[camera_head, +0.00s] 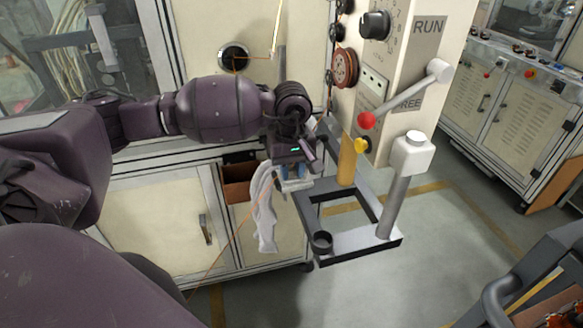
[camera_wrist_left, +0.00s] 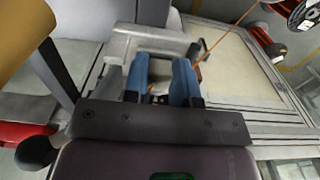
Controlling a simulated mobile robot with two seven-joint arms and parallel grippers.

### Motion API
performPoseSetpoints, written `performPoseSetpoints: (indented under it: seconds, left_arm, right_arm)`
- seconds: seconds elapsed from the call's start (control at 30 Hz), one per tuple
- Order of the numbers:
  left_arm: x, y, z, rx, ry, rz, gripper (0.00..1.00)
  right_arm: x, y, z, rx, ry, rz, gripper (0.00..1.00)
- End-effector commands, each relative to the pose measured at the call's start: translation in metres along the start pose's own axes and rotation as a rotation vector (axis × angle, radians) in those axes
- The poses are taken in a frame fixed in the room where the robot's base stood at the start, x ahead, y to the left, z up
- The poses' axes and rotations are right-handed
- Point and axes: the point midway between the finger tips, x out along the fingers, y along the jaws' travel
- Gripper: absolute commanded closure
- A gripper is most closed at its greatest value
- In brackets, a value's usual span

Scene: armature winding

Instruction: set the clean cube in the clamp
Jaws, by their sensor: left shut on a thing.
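My left gripper (camera_head: 292,182) reaches in from the left, in front of the cream cabinet. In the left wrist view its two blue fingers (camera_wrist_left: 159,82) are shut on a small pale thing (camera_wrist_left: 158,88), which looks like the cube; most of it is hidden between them. A grey bracket (camera_wrist_left: 118,46), which seems to be the clamp, lies right beyond and around the fingertips. I cannot tell whether the cube touches it. A copper wire (camera_wrist_left: 212,46) runs to the right finger's side. My right gripper is out of view.
A control panel (camera_head: 405,85) with a red-knobbed lever stands right of the gripper. Below is a grey frame (camera_head: 365,240) with a white-topped post (camera_head: 411,155) and a tan cylinder (camera_head: 347,162). A brown open box (camera_head: 238,190) is at the cabinet.

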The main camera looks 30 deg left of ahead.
Motion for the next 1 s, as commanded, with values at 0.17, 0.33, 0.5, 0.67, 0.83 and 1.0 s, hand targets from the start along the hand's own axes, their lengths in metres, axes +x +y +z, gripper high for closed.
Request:
performPoseSetpoints:
  seconds: [0.17,0.33,0.5,0.67,0.83,1.0]
  left_arm:
    - [0.0026,0.0004,0.0009,0.001,-0.002,0.000,0.96]
    - [0.0026,0.0005,0.0010,0.001,-0.002,0.000,0.62]
    - [0.0025,0.0009,0.0011,0.001,-0.003,0.001,0.45]
    - [0.0022,0.0017,0.0013,0.001,-0.002,0.004,0.45]
    - [0.0018,0.0024,0.0014,0.001,-0.002,0.007,0.45]
    - [0.0013,0.0028,0.0015,0.002,-0.002,0.008,0.45]
  right_arm:
    - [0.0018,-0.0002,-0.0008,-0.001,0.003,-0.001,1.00]
    - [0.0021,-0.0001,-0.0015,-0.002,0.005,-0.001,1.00]
    - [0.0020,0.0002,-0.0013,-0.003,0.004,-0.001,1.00]
    - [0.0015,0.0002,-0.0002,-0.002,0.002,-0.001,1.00]
    - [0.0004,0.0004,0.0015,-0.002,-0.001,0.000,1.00]
    - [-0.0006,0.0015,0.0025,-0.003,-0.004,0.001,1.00]
